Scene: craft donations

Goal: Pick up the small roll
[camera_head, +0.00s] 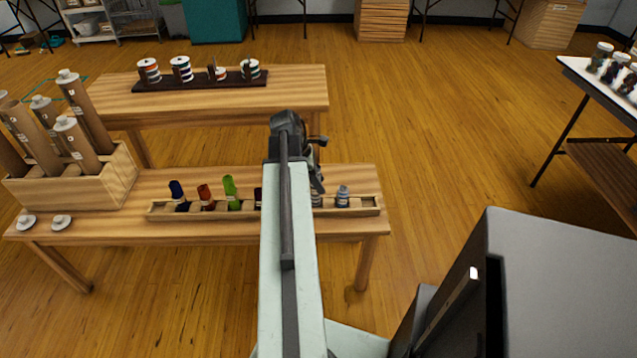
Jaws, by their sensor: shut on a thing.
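My gripper (319,160) is in the middle of the picture, at the far end of my pale arm, over the right part of the front bench. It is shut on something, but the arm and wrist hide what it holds. Several rolls of wound material with white ends stand on a dark rack (172,86) on the rear bench. One small roll (220,74) there looks lower than its neighbours, beside a dark peg. Larger cardboard rolls (82,146) with white caps lean in a wooden box at the left. I cannot tell which one the task means.
Two white caps (61,222) lie at the bench's left. A table with jars (601,57) stands at the right. Open floor lies between.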

